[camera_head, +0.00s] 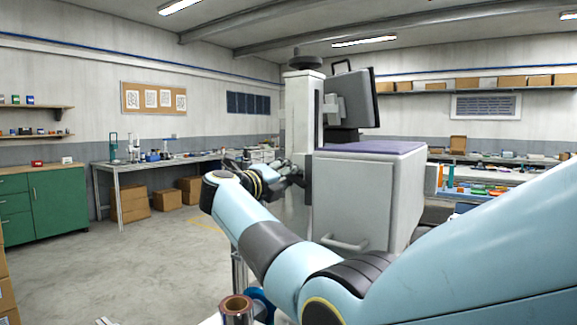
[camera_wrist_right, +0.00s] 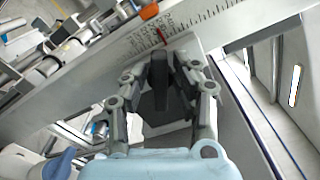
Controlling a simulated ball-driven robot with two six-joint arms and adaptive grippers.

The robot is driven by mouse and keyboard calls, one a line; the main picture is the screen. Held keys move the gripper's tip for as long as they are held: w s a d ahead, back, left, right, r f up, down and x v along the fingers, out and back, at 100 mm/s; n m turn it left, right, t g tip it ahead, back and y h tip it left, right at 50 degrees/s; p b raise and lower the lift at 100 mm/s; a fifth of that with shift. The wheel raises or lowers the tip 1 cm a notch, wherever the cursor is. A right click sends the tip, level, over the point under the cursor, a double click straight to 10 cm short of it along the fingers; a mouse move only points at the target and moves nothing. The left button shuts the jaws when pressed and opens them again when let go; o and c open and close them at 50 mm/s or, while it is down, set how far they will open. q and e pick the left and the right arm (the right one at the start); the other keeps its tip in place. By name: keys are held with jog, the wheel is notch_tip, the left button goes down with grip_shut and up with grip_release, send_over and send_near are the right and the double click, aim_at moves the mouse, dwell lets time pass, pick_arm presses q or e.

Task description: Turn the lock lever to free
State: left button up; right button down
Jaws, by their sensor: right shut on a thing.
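A tall white column (camera_head: 303,110) with a dark knob on top stands beside a grey cabinet-like machine in the head view. My right gripper (camera_head: 292,173) is at the column's lower part, at the left of the machine. In the right wrist view my right gripper (camera_wrist_right: 160,85) is shut on a dark upright piece, which looks like the lock lever (camera_wrist_right: 158,68). It stands against a pale plate with a printed scale (camera_wrist_right: 215,28) and a red mark. The fingers hide part of the lever, and its turn position is hard to tell. My left gripper is not in view.
The grey machine (camera_head: 352,200) with a purple top stands right of the gripper. A copper-coloured roll (camera_head: 236,309) is at the bottom of the head view. An orange piece (camera_wrist_right: 149,11) sits by the scale. Open floor (camera_head: 165,255) lies to the left.

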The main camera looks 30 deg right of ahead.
jog(key=shift+f+n+p, duration=0.2)
jog(key=shift+n+p, duration=1.5)
jog(key=shift+n, duration=0.8)
jog(key=shift+f+n, duration=0.1)
jog(key=shift+n, duration=0.2)
jog(key=c, duration=1.3)
grip_release()
jog(key=shift+w, duration=0.1)
jog(key=shift+a, duration=0.2)
jog(key=v, duration=0.7)
jog(key=shift+a, duration=0.15)
